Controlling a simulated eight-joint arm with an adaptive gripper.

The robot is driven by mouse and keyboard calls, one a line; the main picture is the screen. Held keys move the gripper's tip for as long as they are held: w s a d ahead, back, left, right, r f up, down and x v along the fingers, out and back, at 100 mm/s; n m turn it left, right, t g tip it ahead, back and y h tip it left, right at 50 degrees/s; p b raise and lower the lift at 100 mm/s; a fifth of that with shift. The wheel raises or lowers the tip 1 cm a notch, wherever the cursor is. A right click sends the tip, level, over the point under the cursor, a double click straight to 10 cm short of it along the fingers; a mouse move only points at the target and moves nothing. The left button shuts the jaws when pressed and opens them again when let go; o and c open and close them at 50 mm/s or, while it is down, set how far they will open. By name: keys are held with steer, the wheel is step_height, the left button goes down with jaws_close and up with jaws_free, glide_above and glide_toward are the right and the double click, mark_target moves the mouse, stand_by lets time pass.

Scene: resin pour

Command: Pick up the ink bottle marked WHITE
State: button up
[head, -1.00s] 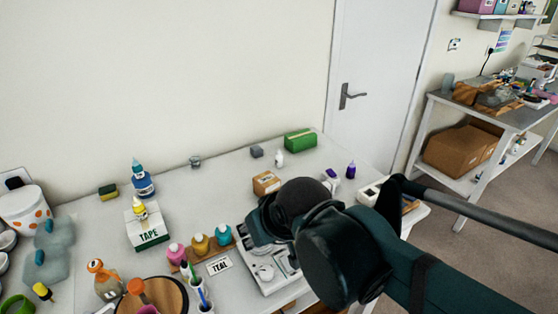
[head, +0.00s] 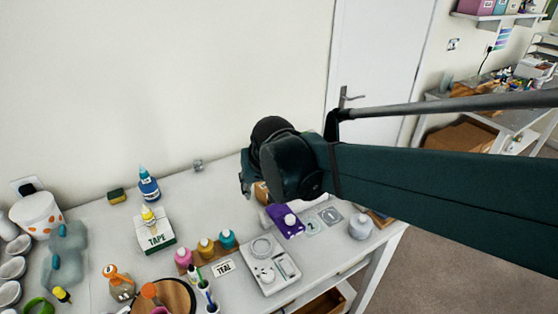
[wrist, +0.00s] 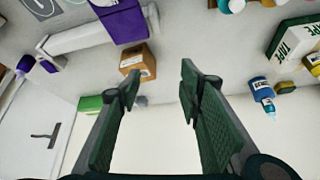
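No bottle with a readable WHITE label shows in either view. A whitish-grey bottle (head: 361,227) stands at the right end of the table in the head view; I cannot read any marking on it. Pink (head: 183,258), yellow (head: 206,247) and teal (head: 228,238) bottles stand in a row beside a card reading TEAL (head: 223,268). My gripper (wrist: 160,80) is open and empty in the wrist view, its fingers wide apart above the table. In the head view my arm hides the gripper's tips and the table's back right part.
A small cardboard box (wrist: 138,60), a purple object (wrist: 122,20) and a green box (wrist: 90,103) are near the fingers in the wrist view. A TAPE box (head: 155,236), a blue bottle (head: 149,188) and a white tray (head: 270,285) stand on the table. Bare table lies behind the bottle row.

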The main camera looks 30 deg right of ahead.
steer(key=w+d+f+m+g+h+p, duration=0.1)
steer(key=w+d+f+m+p, duration=0.1)
steer(key=w+d+p, duration=0.4)
steer(key=w+d+f+m+g+p, duration=0.1)
steer(key=w+d+f+m+p, duration=0.2)
steer(key=w+d+p, duration=0.4)
steer(key=w+d+f, duration=0.1)
steer(key=w+d, duration=0.3)
steer(key=w, duration=0.2)
steer(key=shift+w+d+g+h+p, duration=0.3)
steer(key=shift+w+h, duration=0.05)
steer(key=shift+h, duration=0.05)
steer(key=shift+f, duration=0.15)
steer(key=shift+x, duration=1.15)
steer(key=shift+w+d, duration=0.1)
steer(key=shift+x, duration=2.55)
steer(key=shift+w+d, duration=0.1)
